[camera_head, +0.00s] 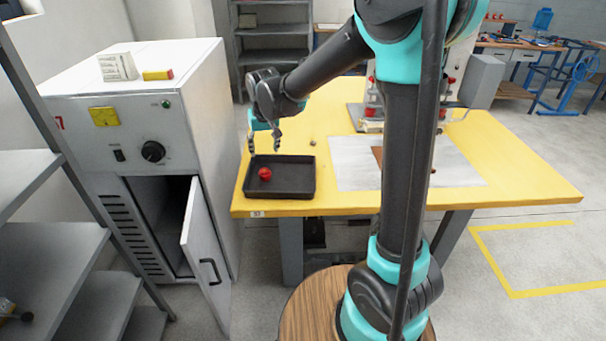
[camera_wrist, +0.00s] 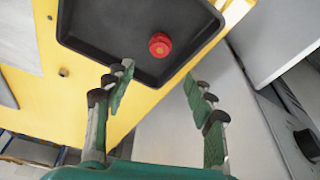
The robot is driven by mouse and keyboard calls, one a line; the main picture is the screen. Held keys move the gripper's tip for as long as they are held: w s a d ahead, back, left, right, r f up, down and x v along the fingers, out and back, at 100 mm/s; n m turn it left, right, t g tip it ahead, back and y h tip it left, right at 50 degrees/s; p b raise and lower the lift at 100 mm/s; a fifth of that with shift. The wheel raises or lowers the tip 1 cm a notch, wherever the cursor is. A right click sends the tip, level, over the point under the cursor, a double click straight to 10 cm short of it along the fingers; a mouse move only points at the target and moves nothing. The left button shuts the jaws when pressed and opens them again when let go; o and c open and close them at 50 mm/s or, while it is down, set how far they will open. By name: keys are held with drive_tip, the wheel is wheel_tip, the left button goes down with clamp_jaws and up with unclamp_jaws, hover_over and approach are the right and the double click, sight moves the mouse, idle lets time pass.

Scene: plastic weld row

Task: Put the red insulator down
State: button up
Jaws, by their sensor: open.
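The red insulator (camera_head: 264,173) sits in the black tray (camera_head: 293,192), near its left side in the head view. In the wrist view the red insulator (camera_wrist: 160,45) rests on the tray floor close to one wall. My gripper (camera_head: 264,151) is above the back left edge of the tray. In the wrist view my gripper (camera_wrist: 155,80) has its two fingers spread wide with nothing between them. The insulator is apart from both fingertips.
The tray stands on a yellow table (camera_head: 520,190), near its left end. A grey cabinet (camera_head: 200,120) with its door (camera_head: 205,250) ajar stands left of the table. A pale sheet (camera_head: 350,170) lies right of the tray. A machine with red parts (camera_head: 372,98) stands behind.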

drive_tip(key=s+d+f+m, duration=0.1)
drive_tip(key=s+d, duration=0.4)
drive_tip(key=d, duration=0.3)
drive_tip(key=s+d+f+m, duration=0.1)
drive_tip(key=s+d, duration=0.3)
drive_tip(key=d, duration=0.3)
drive_tip(key=s+d+f, duration=0.3)
drive_tip(key=s+d, duration=0.2)
drive_tip(key=s, duration=0.2)
drive_tip(key=s+d+f+m+t+h, duration=0.1)
drive_tip(key=s+d+f, duration=0.2)
drive_tip(key=s+d, duration=0.2)
drive_tip(key=s, duration=0.2)
drive_tip(key=shift+s+d+f, duration=0.15)
drive_tip(key=shift+s, duration=0.15)
